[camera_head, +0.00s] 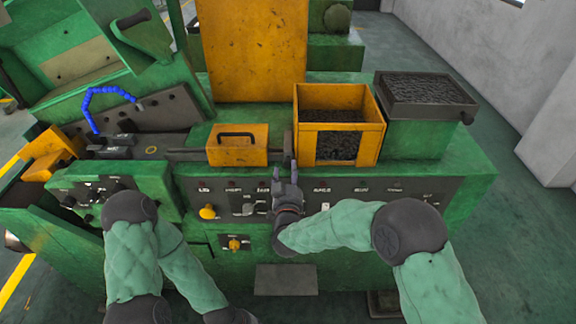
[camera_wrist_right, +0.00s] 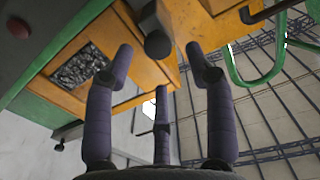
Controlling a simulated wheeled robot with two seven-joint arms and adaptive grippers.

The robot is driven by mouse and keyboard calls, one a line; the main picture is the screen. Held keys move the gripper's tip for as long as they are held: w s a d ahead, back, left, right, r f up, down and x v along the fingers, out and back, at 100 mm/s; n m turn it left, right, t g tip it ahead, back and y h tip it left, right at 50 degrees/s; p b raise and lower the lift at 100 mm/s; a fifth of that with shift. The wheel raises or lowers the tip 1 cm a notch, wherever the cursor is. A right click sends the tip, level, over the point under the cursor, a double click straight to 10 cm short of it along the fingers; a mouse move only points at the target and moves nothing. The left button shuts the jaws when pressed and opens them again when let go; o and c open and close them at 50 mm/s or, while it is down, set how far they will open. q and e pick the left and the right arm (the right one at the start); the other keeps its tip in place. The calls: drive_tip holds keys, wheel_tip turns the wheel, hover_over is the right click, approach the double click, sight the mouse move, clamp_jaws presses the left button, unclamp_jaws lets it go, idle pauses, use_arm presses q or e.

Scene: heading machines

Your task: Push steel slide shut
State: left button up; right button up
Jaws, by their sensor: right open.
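A grey steel bar (camera_head: 187,154), which looks like the slide, lies on the green machine top and runs into the left side of the yellow block with a black handle (camera_head: 237,146). A dark rounded bar end (camera_wrist_right: 157,43) shows above my fingers in the right wrist view, between yellow parts; I cannot tell whether it belongs to the slide. My right gripper (camera_head: 287,168) points away from me at the machine's front edge, between the yellow block and the yellow bin. Its fingers (camera_wrist_right: 160,65) are spread and empty, close below the bar end; contact is unclear. My left gripper is not visible.
The yellow bin (camera_head: 335,105) with dark pieces stands just right of my right gripper. A green box with a dark tray (camera_head: 425,90) is farther right. The front panel (camera_head: 345,193) has knobs and switches. A blue hose (camera_head: 90,98) curves at the left.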

drive_tip(key=s, duration=0.7)
drive_tip(key=shift+s, duration=0.1)
drive_tip(key=s+d+f+g+y+b, duration=0.1)
drive_tip(key=s+d+f+g+b, duration=0.15)
drive_tip(key=f, duration=0.75)
drive_tip(key=s+d+f+g+b, duration=0.2)
drive_tip(key=f+g, duration=0.2)
drive_tip(key=f, duration=0.7)
drive_tip(key=s+d+f+g+y+b, duration=0.1)
drive_tip(key=s+d+f+g+b, duration=0.15)
drive_tip(key=f, duration=0.75)
drive_tip(key=s+d+f+m+g+y+b, duration=0.1)
drive_tip(key=s+f+g, duration=0.3)
drive_tip(key=s+f, duration=0.4)
drive_tip(key=s+d+f+m+g+y+b, duration=0.1)
drive_tip(key=s+d+f+g+b, duration=0.1)
drive_tip(key=s+f, duration=0.6)
drive_tip(key=s+g+b, duration=0.1)
drive_tip(key=s+g, duration=0.1)
drive_tip(key=s, duration=0.2)
drive_tip(key=shift+s+f+g, duration=0.25)
drive_tip(key=shift+s+g, duration=0.05)
